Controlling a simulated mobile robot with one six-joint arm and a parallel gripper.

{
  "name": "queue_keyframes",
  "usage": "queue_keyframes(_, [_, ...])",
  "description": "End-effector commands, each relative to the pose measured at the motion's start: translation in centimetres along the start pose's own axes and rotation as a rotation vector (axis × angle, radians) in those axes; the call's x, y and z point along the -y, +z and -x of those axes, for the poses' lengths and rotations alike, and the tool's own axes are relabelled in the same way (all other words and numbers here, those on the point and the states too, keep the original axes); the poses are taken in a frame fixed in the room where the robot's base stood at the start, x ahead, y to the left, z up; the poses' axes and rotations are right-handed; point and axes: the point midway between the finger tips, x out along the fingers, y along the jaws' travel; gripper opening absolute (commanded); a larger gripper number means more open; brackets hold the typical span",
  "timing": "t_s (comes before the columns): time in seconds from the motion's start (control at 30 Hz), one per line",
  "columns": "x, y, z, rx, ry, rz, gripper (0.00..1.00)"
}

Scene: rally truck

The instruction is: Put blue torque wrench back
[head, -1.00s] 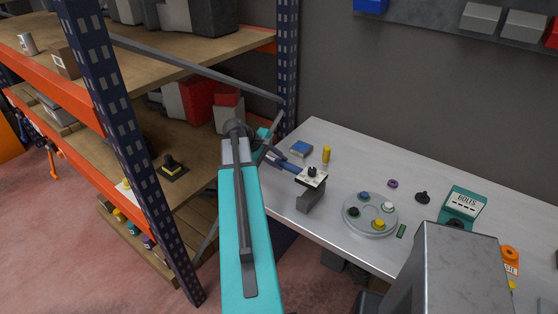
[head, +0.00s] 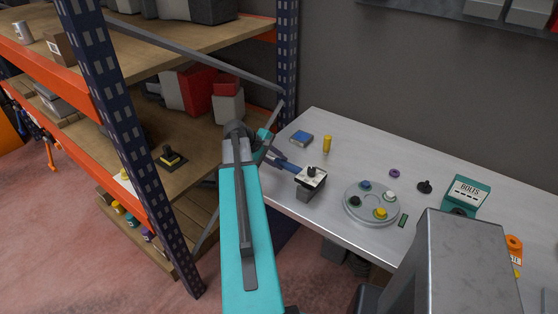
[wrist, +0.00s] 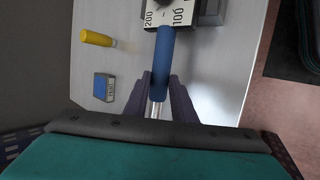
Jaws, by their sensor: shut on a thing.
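My gripper (wrist: 158,103) is shut on the blue torque wrench (wrist: 164,60). Its blue sleeve points away from me and a silver shaft runs between my fingers. In the head view the wrench (head: 288,165) reaches rightward over the bench's left end. At its far end is a white plate (head: 313,178) with a black knob; it also shows in the wrist view (wrist: 155,15), marked 200 and 100. I cannot tell whether the plate is joined to the wrench. A grey block (head: 308,194) is directly below the plate; I cannot tell whether they touch.
A blue box (head: 301,139) and yellow cylinder (head: 327,144) stand behind the wrench on the bench (head: 345,145). A round grey tray (head: 371,216) with coloured pieces and a teal BOLTS box (head: 467,195) are to the right. A shelf post (head: 112,130) and shelves are left.

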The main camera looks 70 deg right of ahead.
Motion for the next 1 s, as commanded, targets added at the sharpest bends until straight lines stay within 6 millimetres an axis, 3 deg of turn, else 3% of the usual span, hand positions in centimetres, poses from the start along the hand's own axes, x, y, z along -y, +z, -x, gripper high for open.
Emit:
queue_keyframes(0.93, [0.38,-0.12,-0.72,0.001,0.002,-0.002,0.00])
queue_keyframes(0.97, [0.37,-0.11,-0.72,0.001,0.002,-0.002,0.25])
queue_keyframes(1.0, [0.35,-0.11,-0.68,0.001,0.002,-0.002,0.32])
